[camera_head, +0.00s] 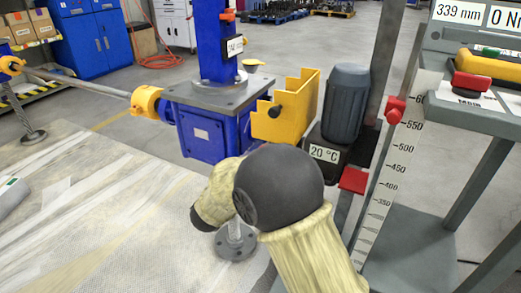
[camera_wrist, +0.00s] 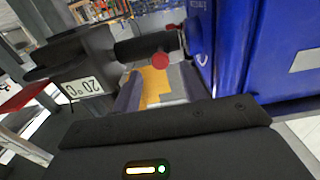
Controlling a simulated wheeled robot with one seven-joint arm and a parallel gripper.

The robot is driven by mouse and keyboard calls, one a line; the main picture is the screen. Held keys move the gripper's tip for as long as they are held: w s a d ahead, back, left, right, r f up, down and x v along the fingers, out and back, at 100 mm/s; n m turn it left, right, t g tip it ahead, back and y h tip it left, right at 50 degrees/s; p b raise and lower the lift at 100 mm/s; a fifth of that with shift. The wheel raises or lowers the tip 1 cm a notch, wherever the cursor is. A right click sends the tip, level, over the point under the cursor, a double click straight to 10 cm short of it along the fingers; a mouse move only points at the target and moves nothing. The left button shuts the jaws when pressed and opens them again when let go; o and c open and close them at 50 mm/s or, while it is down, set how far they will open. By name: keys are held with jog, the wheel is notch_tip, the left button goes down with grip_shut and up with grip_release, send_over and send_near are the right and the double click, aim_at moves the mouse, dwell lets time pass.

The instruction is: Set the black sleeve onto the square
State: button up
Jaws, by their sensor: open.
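In the wrist view a short black cylinder (camera_wrist: 146,47) lies between the dark motor and the blue gearbox (camera_wrist: 257,45); it may be the black sleeve, but I cannot tell for sure. I cannot make out the square. My gripper (camera_wrist: 160,84) is open, with its two grey fingers pointing at the gap between motor and gearbox. A yellow part (camera_wrist: 153,84) shows between the fingers, and I see nothing held. In the head view my arm's black joint and beige cover hide the gripper. The blue gearbox (camera_head: 203,133) stands behind them.
A yellow stepped bracket (camera_head: 294,105) and a dark motor (camera_head: 345,103) with a 20 °C label stand right of the gearbox. Close by are a scale post (camera_head: 390,180) with red markers and a grey shelf stand (camera_head: 475,120). A red knob (camera_wrist: 160,60) is near the cylinder.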

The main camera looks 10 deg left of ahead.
jog(key=p+v, duration=0.3)
jog(key=v, duration=0.8)
jog(key=shift+s, duration=0.2)
jog(key=shift+w+f, duration=0.1)
